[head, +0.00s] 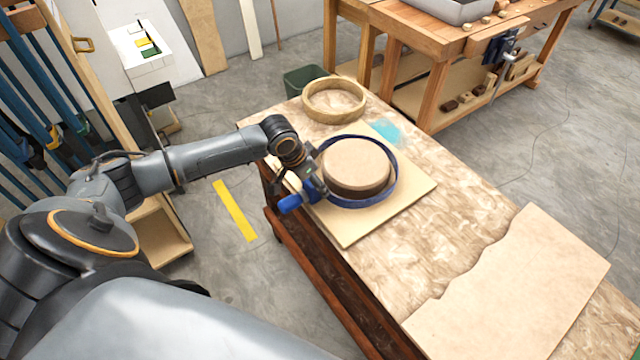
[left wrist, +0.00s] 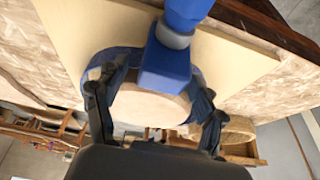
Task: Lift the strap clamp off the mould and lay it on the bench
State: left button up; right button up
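The strap clamp (head: 394,186) is a dark blue band that loops around the round tan mould (head: 357,162), with a gap between band and mould in places. The mould stands on a pale board (head: 405,208). The clamp's blue tightening block shows in the left wrist view (left wrist: 165,72), with a grey collar and blue handle above it. My left gripper (head: 314,179) is at the clamp's left side. In the left wrist view its fingers lie on both sides of the block, close to it; whether they press on it is unclear. My right gripper is not in view.
The pale board lies on a mottled bench (head: 455,235). A wooden ring (head: 335,114) sits at the bench's back corner, with a cyan patch (head: 387,132) nearby. A wavy-edged sheet (head: 520,290) covers the front right. Bare bench shows between board and sheet.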

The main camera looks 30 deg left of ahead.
pick_arm(q)
jog(key=c, duration=1)
jog(key=shift+o, duration=0.2)
jog(key=shift+w+r, duration=0.1)
jog(key=shift+r, duration=0.05)
jog(key=shift+r, duration=0.2)
notch_tip(320, 180, up, 2)
jog(key=shift+r+b, duration=0.1)
jog(key=shift+b, duration=0.7)
jog(key=s+a+r+b, duration=0.3)
jog(key=s+a+r, duration=0.1)
jog(key=s+r, duration=0.75)
notch_tip(320, 180, up, 9)
jog(key=s+p, duration=0.1)
jog(key=p, duration=1.1)
jog(key=shift+s+p, duration=0.15)
jog(key=shift+p, duration=0.2)
jog(key=shift+a, duration=0.15)
